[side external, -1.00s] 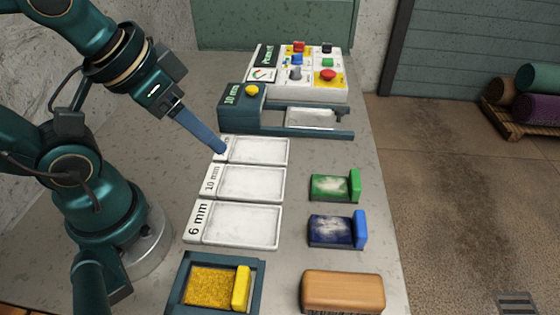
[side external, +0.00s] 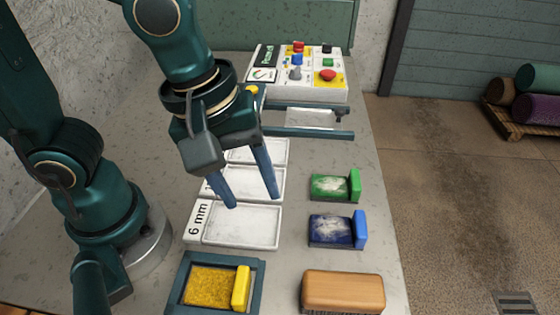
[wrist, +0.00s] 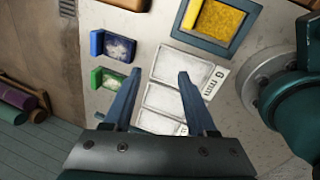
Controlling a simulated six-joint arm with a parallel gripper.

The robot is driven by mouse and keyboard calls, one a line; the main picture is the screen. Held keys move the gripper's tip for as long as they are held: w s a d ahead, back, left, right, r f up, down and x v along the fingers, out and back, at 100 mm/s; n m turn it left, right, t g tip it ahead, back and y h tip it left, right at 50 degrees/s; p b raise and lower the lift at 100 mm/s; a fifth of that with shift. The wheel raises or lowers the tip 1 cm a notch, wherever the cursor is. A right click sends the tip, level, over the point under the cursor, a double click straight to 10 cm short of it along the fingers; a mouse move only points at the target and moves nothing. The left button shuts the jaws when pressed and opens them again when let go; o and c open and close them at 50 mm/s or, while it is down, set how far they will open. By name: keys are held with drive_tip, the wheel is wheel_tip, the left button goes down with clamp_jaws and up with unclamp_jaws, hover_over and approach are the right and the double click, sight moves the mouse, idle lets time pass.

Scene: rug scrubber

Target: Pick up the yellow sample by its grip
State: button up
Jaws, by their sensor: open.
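The yellow sample (side external: 207,288) lies flat in a dark teal square tray (side external: 257,277) at the front of the bench. Its upright yellow grip (side external: 241,289) stands along its right edge. In the wrist view the sample (wrist: 221,20) is at the top, with its grip (wrist: 192,14) on the left side. My gripper (side external: 255,202) is open and empty, its two blue fingers pointing down above the white trays, behind the yellow sample. The fingers (wrist: 154,72) also show apart in the wrist view. They hide part of the white trays.
A blue sample (side external: 331,230) and a green sample (side external: 330,187) lie to the right of the white trays (side external: 243,226). A wooden block (side external: 343,291) is right of the teal tray. A control box (side external: 310,93) stands at the back.

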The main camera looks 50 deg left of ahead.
drive_tip(key=m+g+y, duration=0.1)
drive_tip(key=m+g, duration=0.1)
hover_over(240, 284)
wheel_tip(240, 284, down, 5)
drive_tip(key=shift+f, duration=2.5)
clamp_jaws()
